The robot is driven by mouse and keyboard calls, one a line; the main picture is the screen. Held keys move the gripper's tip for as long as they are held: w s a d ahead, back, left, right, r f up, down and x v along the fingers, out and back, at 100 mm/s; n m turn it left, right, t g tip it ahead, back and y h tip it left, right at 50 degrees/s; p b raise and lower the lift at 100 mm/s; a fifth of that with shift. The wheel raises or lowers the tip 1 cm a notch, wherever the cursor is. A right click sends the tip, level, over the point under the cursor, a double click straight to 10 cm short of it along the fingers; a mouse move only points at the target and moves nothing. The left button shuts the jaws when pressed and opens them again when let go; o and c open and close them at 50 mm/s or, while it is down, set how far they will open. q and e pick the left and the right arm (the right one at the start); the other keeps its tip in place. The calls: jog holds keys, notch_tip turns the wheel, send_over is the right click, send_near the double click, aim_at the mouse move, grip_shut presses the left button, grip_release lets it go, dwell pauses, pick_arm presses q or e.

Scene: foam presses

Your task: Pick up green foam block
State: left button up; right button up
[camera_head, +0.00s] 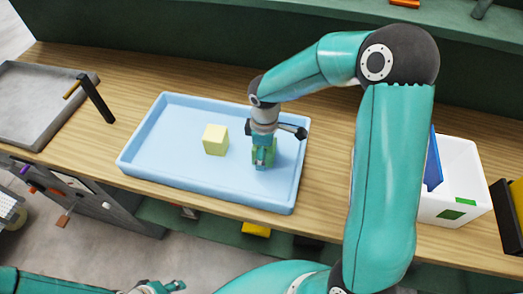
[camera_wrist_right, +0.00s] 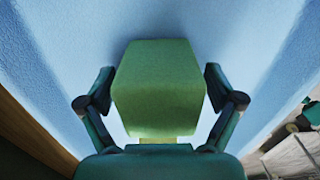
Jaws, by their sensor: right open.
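The green foam block (camera_wrist_right: 157,90) stands between the two fingers of my right gripper (camera_wrist_right: 158,78) in the right wrist view. The fingers are open, one on each side, with small gaps showing between them and the block. In the head view, my right gripper (camera_head: 264,158) points down over the right part of the blue tray (camera_head: 285,198) and hides most of the green block. My left gripper (camera_head: 160,287) is at the bottom edge of the head view, away from the tray and partly cut off; its jaws are too small to judge.
A pale yellow block (camera_head: 215,139) sits in the tray just left of my right gripper. A white bin (camera_head: 462,180) with a blue panel stands on the right of the wooden bench. A grey tray (camera_head: 38,112) lies at the left. The tray's left part is clear.

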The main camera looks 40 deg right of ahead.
jog(key=c, duration=1)
jog(key=shift+r, duration=0.15)
jog(key=shift+c, duration=0.2)
notch_tip(320, 180, up, 20)
